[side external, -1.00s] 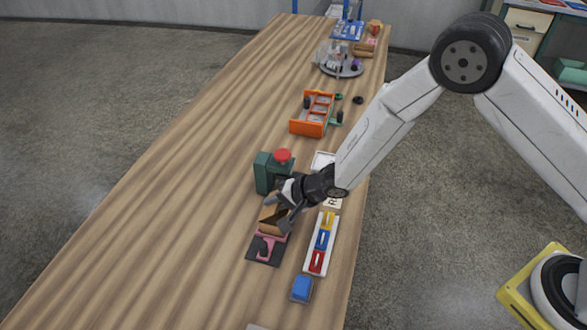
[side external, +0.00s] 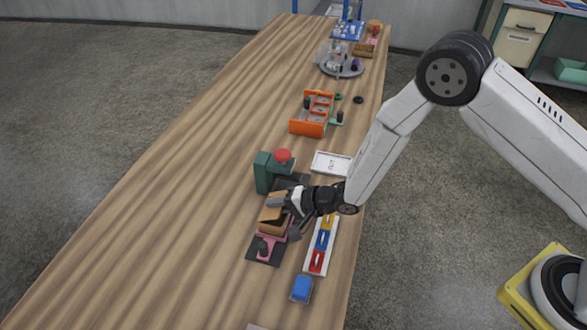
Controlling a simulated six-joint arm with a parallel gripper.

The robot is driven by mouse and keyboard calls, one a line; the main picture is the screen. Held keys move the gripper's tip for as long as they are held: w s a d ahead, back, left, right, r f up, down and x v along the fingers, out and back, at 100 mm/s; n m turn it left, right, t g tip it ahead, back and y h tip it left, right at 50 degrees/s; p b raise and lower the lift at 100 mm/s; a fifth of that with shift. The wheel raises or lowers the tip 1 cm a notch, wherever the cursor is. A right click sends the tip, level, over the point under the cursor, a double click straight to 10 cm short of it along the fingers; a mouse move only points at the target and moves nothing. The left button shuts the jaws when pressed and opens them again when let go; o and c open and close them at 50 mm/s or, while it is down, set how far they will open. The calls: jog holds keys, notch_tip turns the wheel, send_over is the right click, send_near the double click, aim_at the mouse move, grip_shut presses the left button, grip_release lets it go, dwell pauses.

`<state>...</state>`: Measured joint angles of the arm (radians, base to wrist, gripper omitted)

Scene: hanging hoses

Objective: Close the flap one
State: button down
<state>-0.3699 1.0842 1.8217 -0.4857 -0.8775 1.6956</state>
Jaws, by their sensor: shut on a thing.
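A small brown cardboard box (side external: 270,226) stands on the wooden table in the side external view. A brown flap (side external: 272,202) is raised at its top, and the dark inside shows below it. My gripper (side external: 284,216) is at the right side of the box, its dark fingers on either side of the flap's right part. It is shut on the flap; the exact contact is partly hidden by the fingers.
A green block with a red button (side external: 275,172) stands just behind the box. A pink clamp on a dark plate (side external: 266,248) is in front. A tray of coloured blocks (side external: 321,243) and a blue block (side external: 301,288) lie at right. The table's left is clear.

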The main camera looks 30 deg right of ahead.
jog(key=shift+s+d+f+t+y, duration=0.1)
jog(key=shift+f+t+y, duration=0.1)
jog(key=shift+t+y, duration=0.3)
jog(key=c, duration=0.8)
grip_release()
